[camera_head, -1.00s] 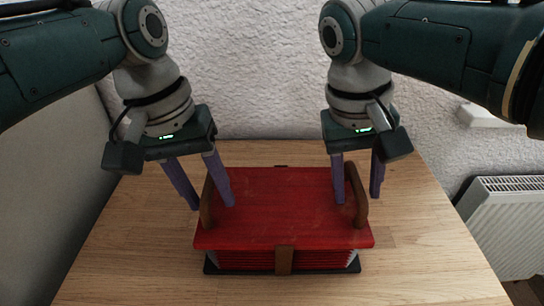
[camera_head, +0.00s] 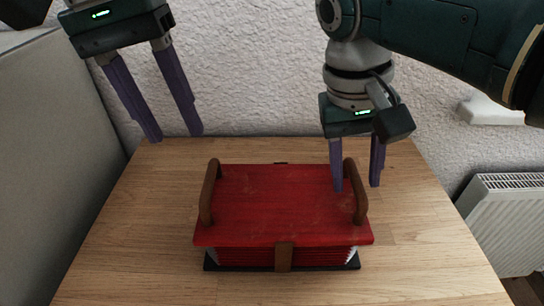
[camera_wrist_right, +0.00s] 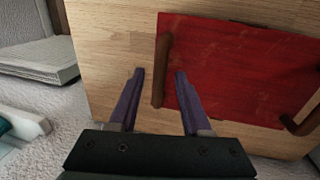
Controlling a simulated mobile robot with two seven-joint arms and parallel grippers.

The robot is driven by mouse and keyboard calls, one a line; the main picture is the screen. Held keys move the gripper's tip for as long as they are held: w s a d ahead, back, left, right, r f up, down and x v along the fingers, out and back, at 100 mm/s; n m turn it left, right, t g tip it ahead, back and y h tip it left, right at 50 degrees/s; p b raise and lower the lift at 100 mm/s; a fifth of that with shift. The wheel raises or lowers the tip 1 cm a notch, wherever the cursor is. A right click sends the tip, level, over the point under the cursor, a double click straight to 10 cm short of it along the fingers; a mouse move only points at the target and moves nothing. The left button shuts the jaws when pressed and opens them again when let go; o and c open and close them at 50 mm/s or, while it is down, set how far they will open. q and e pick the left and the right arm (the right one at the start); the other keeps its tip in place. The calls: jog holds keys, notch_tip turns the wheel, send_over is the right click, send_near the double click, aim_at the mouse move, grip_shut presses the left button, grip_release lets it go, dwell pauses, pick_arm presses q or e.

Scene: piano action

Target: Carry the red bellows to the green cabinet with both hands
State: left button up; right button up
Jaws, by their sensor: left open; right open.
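The red bellows (camera_head: 285,205) lies on a wooden table, with a brown handle at each short end. The left handle (camera_head: 209,192) is free, with nothing around it. My left gripper (camera_head: 175,137) is open and empty, up and to the left of the bellows, apart from it. My right gripper (camera_head: 356,187) is open, its fingers on either side of the right handle (camera_head: 355,192). In the right wrist view, that handle (camera_wrist_right: 161,72) shows between the spread fingertips (camera_wrist_right: 159,72). I cannot tell whether the fingers touch it. The green cabinet is not in view.
The wooden table (camera_head: 130,240) is bare around the bellows. A textured white wall (camera_head: 250,80) stands behind it. A white radiator (camera_head: 505,220) is on the right, and a grey panel (camera_head: 55,150) rises on the left.

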notch_tip(320, 180, up, 10)
jog(key=a, duration=0.2)
dwell(0.4)
